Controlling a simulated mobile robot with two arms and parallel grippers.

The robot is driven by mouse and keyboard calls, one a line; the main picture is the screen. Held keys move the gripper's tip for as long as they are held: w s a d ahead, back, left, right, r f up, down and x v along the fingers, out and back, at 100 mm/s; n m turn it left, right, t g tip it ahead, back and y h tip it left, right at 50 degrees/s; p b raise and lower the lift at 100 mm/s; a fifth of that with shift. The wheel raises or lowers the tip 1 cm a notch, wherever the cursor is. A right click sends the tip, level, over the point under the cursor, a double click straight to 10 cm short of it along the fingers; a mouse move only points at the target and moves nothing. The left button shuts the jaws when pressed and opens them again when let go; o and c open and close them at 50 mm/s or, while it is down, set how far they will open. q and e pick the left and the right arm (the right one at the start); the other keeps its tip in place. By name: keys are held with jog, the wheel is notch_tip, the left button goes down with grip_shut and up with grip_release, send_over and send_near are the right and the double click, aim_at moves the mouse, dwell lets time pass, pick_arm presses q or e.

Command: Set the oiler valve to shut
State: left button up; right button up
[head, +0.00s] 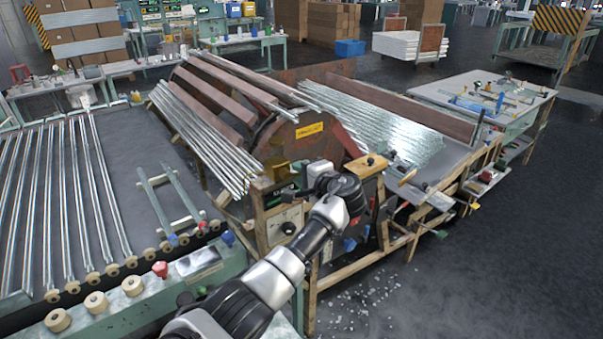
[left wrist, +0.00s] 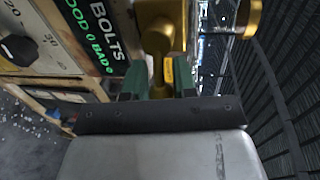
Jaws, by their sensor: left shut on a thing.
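The oiler valve shows in the left wrist view as a brass-yellow fitting (left wrist: 157,35) with a narrow stem running down between my fingers. My left gripper (left wrist: 159,82) has its dark green fingers on both sides of this stem and is shut on it. In the head view my left gripper (head: 312,176) is at the end of the machine, beside its front panel, and mostly covers the valve there. The valve's shut or open setting cannot be read from these views. My right gripper is not in view.
A dial with numbers (left wrist: 18,48) and a green-lettered sign (left wrist: 92,30) are close on the left in the wrist view. Another brass part (left wrist: 248,17) is at upper right. Broken bits (head: 365,308) litter the floor.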

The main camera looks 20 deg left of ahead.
pick_arm(q)
jog(key=o, duration=0.9)
jog(key=b+v, duration=0.3)
jog(key=v, duration=0.7)
jog(key=shift+s+d, duration=0.25)
jog(key=shift+d, duration=0.1)
